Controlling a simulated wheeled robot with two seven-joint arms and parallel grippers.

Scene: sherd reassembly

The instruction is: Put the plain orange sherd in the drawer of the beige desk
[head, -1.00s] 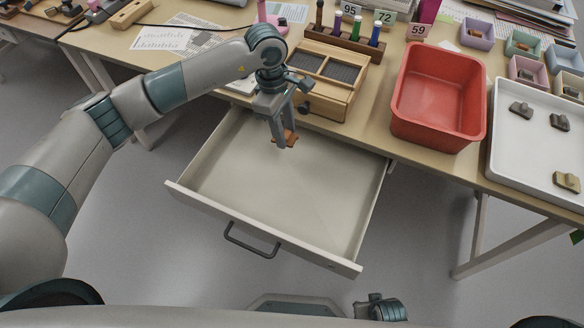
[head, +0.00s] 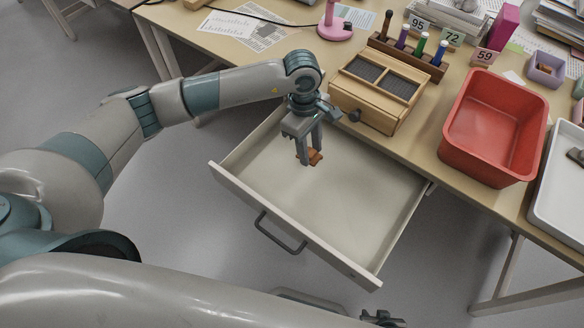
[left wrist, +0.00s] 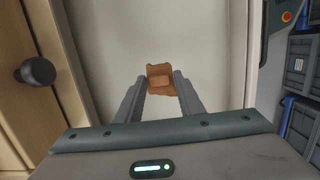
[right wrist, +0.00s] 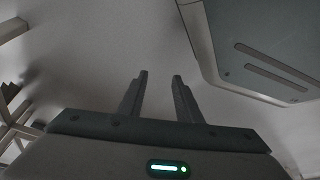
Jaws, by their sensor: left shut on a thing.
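The plain orange sherd (head: 315,156) is a small brownish-orange piece. My left gripper (head: 308,160) is shut on it, with the fingers pointing down over the open drawer (head: 340,197). The sherd also shows between the fingertips in the left wrist view (left wrist: 160,77), above the pale drawer floor. I cannot tell its exact height above the floor. The drawer is pulled out of the beige desk (head: 405,150) and looks empty. My right gripper (right wrist: 160,75) is open and empty in the right wrist view, with grey floor beyond it.
A wooden box (head: 375,112) with a dark knob stands at the desk edge behind the drawer. A red bin (head: 494,168) and a white tray (head: 555,215) are to the right. The drawer's front wall (head: 290,228) and side walls stand around its clear floor.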

